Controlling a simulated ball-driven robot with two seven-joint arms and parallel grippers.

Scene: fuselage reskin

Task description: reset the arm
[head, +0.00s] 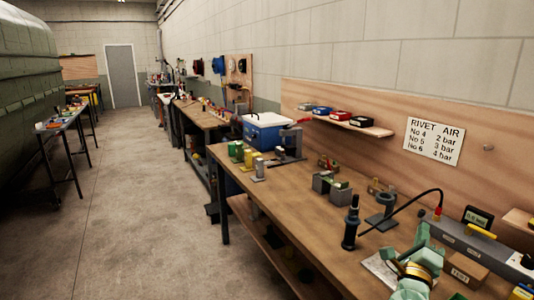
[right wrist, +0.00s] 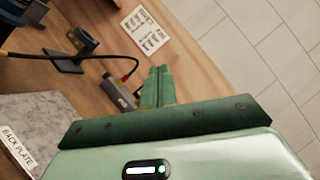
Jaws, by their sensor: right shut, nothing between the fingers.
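My right gripper (head: 424,236) is at the lower right of the head view, over the near end of the wooden workbench (head: 300,212). In the right wrist view its two green fingers (right wrist: 157,86) lie together, shut with nothing between them. They point towards the wooden back board and the rivet air sign (right wrist: 144,29). My left gripper is in neither view.
A black upright tool (head: 351,224), a ring stand (head: 381,212) and a grey bar-shaped unit (head: 470,240) with a black hose stand near my right gripper. A grey plate marked BACK PLATE (right wrist: 35,125) lies close by. The aisle floor (head: 150,200) is clear.

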